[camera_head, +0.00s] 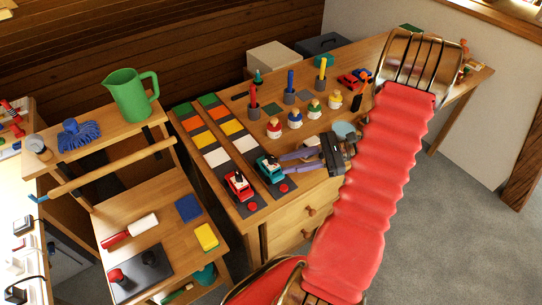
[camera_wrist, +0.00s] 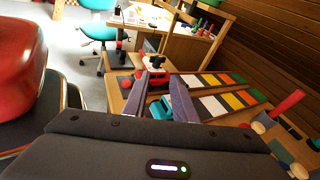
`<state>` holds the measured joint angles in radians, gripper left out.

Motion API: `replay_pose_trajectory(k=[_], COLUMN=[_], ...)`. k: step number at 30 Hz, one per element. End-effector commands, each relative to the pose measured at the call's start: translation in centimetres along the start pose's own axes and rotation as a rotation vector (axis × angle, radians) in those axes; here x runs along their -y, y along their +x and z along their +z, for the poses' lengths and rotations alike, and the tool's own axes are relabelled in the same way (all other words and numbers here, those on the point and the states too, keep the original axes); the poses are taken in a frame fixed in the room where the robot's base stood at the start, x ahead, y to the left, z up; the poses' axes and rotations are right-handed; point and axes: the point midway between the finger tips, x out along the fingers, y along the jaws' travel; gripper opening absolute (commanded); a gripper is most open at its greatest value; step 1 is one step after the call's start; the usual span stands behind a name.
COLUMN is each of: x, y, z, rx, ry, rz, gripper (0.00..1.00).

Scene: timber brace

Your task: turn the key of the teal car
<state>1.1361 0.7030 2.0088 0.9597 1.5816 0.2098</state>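The teal car (camera_head: 267,171) sits at the near end of a dark lane on the workbench, with small white and dark parts on top. I cannot make out its key clearly. My gripper (camera_head: 283,163) is open, its two purple-grey fingers apart and reaching in from the right, tips close beside the car. In the wrist view the fingers (camera_wrist: 162,76) stand apart, with part of the teal car (camera_wrist: 158,111) showing between them. I cannot tell whether they touch it. The right finger hides some of the car.
A red car (camera_head: 238,186) stands close left of the teal car. Red buttons (camera_head: 284,188) lie at the lane ends. Coloured tiles (camera_head: 232,127) run behind the cars. Peg figures (camera_head: 295,119) and upright coloured pegs (camera_head: 290,85) stand farther back. A side table holds a green pitcher (camera_head: 128,97).

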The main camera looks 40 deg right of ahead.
Motion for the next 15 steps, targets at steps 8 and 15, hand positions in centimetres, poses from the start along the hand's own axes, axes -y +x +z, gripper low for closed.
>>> replay_pose_trajectory(k=[8,15], x=[-1.9,-4.1], y=[4.5,7.3], z=[4.8,8.2], rx=[-0.168,-0.303], ry=[-0.194,-0.38], rz=[0.239,0.424], gripper=[0.25,0.25])
